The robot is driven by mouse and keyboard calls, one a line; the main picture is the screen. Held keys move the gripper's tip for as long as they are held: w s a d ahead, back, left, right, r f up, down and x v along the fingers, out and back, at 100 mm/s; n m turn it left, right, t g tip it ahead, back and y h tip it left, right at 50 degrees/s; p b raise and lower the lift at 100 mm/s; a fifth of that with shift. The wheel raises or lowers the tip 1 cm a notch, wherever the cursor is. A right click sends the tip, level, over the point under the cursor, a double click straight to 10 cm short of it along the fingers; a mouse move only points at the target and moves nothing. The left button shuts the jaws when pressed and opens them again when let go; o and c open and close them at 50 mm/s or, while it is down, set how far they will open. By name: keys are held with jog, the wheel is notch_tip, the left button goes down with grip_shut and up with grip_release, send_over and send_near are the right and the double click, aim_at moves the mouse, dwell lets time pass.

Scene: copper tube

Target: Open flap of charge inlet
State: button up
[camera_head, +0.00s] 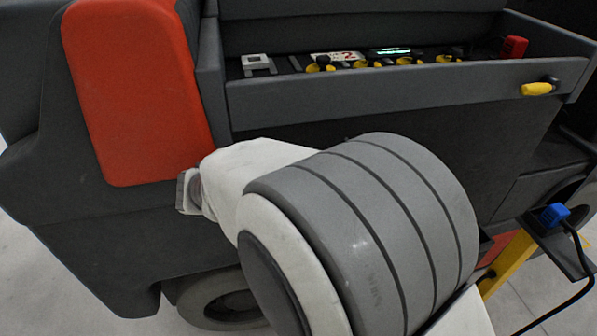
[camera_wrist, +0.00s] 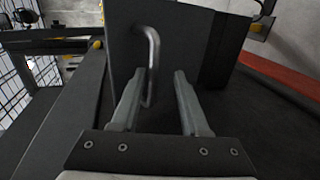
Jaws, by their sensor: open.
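In the wrist view a dark grey flap-like panel (camera_wrist: 185,45) stands ahead of my gripper (camera_wrist: 160,76). A bent metal handle (camera_wrist: 154,55) is fixed to it. My gripper is open, with its two grey fingers pointing at the panel. The lower part of the handle lies between the fingertips in the picture, close to the left finger. I cannot tell whether they touch. In the head view my arm covers the middle, and the handle and fingers do not show there.
A dark machine body (camera_head: 110,235) with an orange-red panel (camera_head: 135,90) fills the head view. A control tray with yellow knobs and a red switch (camera_head: 513,47) is above. At right are a blue plug (camera_head: 553,214) with a black cable (camera_head: 575,290) and a yellow post (camera_head: 508,264).

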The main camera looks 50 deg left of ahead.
jog(key=p+v, duration=0.4)
jog(key=v, duration=1.2)
jog(key=shift+s, duration=0.35)
jog(key=shift+s+a, duration=0.1)
